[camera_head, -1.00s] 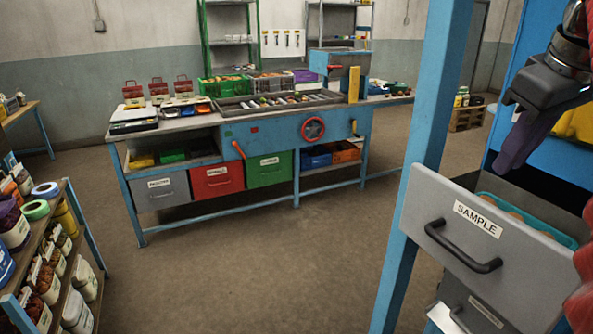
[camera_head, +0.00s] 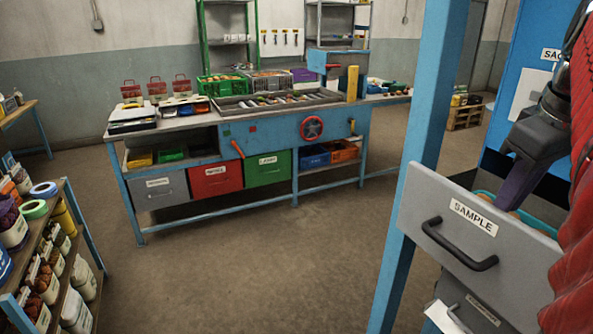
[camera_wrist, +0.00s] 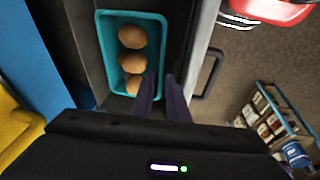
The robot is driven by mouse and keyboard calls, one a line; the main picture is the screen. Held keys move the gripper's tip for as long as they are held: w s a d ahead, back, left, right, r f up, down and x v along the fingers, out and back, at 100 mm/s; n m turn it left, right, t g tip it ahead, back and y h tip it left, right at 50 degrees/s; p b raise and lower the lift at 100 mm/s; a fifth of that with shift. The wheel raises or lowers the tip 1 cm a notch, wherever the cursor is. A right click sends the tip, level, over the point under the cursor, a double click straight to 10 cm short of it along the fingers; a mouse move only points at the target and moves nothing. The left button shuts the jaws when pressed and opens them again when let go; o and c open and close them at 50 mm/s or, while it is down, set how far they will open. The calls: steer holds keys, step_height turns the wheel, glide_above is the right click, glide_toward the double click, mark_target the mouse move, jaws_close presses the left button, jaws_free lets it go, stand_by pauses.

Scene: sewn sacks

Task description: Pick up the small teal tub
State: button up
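The small teal tub (camera_wrist: 102,55) lies in the open grey drawer labelled SAMPLE (camera_head: 462,235), with brown round things (camera_wrist: 131,37) inside. In the head view only a bit of its teal rim shows behind the drawer front. My gripper (camera_wrist: 161,78) has dark purple fingers with a gap between them, at the tub's right long wall in the wrist view. The left finger overlaps the tub's inside and the right finger is outside it. I cannot tell whether either touches the wall. In the head view the gripper (camera_head: 510,200) reaches down behind the drawer front.
A black handle (camera_head: 455,245) sticks out of the drawer front. A blue post (camera_head: 412,170) stands just left of the drawer. A shelf with jars (camera_head: 50,260) is at the left, and a blue workbench (camera_head: 270,135) stands behind. The floor between is clear.

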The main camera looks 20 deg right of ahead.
steer(key=shift+x, duration=1.8)
steer(key=shift+f, duration=0.1)
steer(key=shift+x, duration=2.55)
steer(key=shift+w+a, duration=0.1)
steer(key=shift+c, duration=0.5)
jaws_close()
step_height(320, 180, up, 10)
